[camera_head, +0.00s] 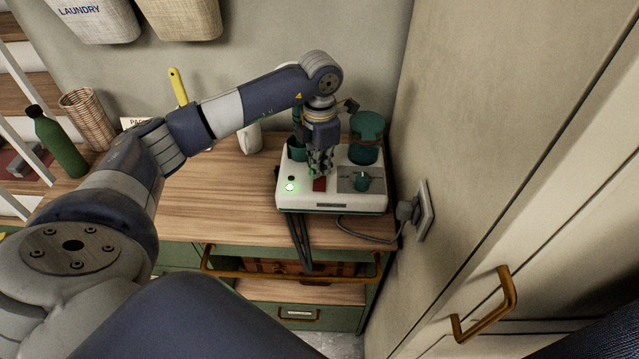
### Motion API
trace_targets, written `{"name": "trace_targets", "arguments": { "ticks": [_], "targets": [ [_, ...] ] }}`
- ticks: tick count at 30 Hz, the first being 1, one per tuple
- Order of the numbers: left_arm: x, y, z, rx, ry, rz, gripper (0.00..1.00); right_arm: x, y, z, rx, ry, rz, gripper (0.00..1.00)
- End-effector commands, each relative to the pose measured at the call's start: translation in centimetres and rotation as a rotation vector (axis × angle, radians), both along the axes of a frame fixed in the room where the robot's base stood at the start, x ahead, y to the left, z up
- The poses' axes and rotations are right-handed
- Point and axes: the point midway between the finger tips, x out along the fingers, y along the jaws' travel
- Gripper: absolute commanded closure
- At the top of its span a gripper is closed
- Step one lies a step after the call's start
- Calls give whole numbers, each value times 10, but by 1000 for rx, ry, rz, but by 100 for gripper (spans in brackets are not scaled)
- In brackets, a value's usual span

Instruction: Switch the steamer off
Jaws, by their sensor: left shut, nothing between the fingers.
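The steamer (333,200) is a white box with a dark green lower edge, standing at the right end of the wooden counter. The gripper hides part of the steamer's back. My right gripper is not in view.
A power cord runs from the steamer to a wall socket (425,212) at the right. A green bottle (57,145) and a wicker basket (90,118) stand at the left. A cabinet door with a brass handle (487,308) is at the right.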

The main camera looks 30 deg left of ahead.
Motion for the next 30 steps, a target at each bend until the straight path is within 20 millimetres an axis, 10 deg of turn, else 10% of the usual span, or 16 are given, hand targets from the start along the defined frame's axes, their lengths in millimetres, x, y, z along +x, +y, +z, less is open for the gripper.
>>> {"name": "trace_targets", "arguments": {
  "ticks": [30],
  "targets": [
    [0, 0, -16, 0, 0, 1, 100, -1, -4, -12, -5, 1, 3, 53]
  ]
}}
